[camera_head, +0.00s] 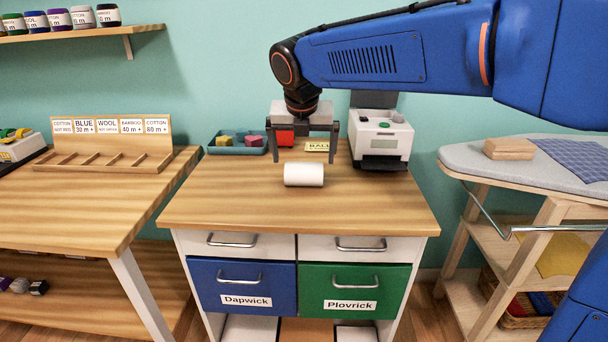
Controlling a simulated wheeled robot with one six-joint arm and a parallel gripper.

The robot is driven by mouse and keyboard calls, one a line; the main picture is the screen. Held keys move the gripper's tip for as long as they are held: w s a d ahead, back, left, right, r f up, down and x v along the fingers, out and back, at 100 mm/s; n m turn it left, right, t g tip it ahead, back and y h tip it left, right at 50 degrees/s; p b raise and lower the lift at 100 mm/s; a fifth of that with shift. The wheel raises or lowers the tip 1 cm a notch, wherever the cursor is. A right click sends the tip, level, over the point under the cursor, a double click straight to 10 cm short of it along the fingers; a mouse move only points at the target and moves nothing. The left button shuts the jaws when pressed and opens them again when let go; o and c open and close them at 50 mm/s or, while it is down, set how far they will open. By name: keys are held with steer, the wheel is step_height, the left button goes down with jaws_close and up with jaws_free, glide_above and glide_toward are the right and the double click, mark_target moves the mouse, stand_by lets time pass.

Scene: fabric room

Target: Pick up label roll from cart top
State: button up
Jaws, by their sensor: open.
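A white label roll (304,175) lies on its side on the wooden top of the cart (230,205), near the middle. My gripper (302,156) points down with its two dark fingers spread apart, and nothing is between them. In this view the fingers appear just above and behind the roll. I cannot tell the exact height of the fingertips over the top. The roll is fully visible and apart from other objects.
Behind the gripper are a teal tray (238,149) with coloured blocks, a red object (285,137), a yellow label (317,147) and a white printer (381,138). An ironing board (470,157) stands at right, a wooden table (70,215) at left. The cart's front top is clear.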

mark_target(304, 165)
steer(key=shift+s+x, duration=0.2)
steer(key=shift+x, duration=1.1)
steer(key=shift+s+x, duration=0.2)
steer(key=shift+x, duration=1.15)
steer(key=shift+f, duration=0.15)
steer(key=c, duration=1.2)
